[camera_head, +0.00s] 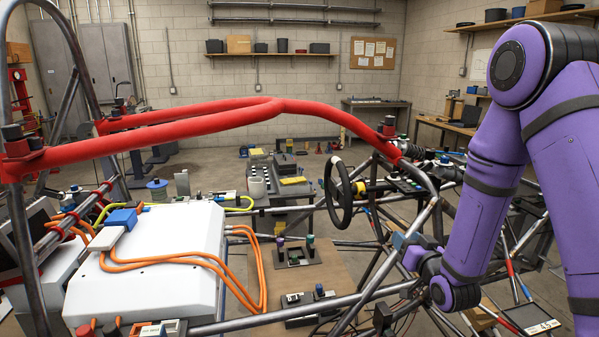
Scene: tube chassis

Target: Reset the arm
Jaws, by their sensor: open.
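My purple arm comes in from the right side of the head view and bends down to a wrist near the chassis tubes. My gripper (404,243) is at the end of that wrist, beside the lower right tubes and below the steering wheel (338,192). It is small here and its fingertips are hard to make out. It looks open, and I see nothing held in it.
A red padded tube (200,122) arches across the chassis frame (300,313). A white box (150,262) with orange cables (235,285) fills the left. A bench (380,103) and shelves stand along the back wall. The space above the red tube is clear.

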